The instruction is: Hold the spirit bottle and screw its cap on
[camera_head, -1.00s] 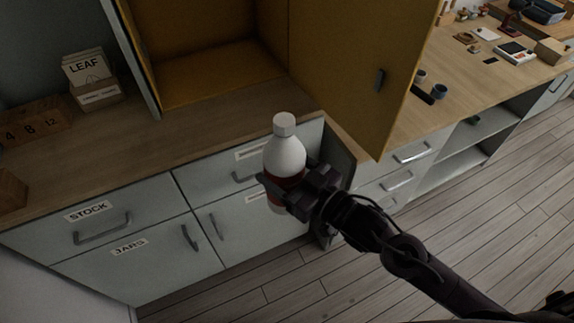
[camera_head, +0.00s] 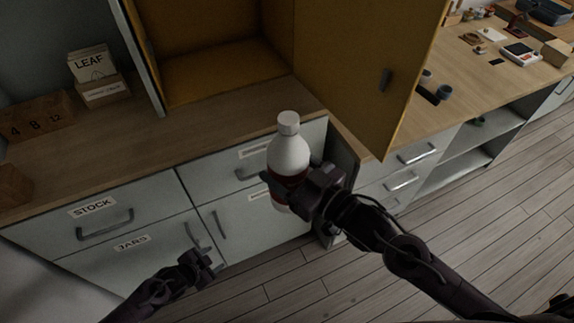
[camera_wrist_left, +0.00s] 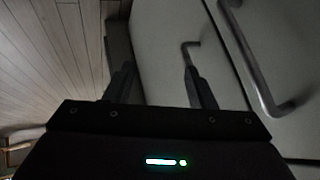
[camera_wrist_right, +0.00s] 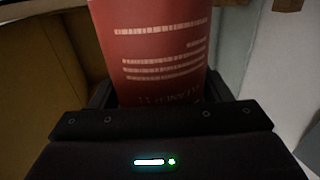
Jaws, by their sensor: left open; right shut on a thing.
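The spirit bottle (camera_head: 289,156) is white with a red label and stands upright in the air in front of the counter. Its white cap (camera_head: 289,122) sits on its neck; how tightly, I cannot tell. My right gripper (camera_head: 283,187) is shut around the bottle at the label. The red label (camera_wrist_right: 155,50) fills the upper middle of the right wrist view. My left gripper (camera_head: 203,265) is low and to the left of the bottle, apart from it. In the left wrist view its two fingers (camera_wrist_left: 162,85) are spread with nothing between them.
An open yellow cabinet (camera_head: 215,75) stands on the wooden counter (camera_head: 120,142), its door swung out behind the bottle. Drawers with handles (camera_head: 105,225) lie below. A LEAF card box (camera_head: 100,90) is at left. The floor in front is clear.

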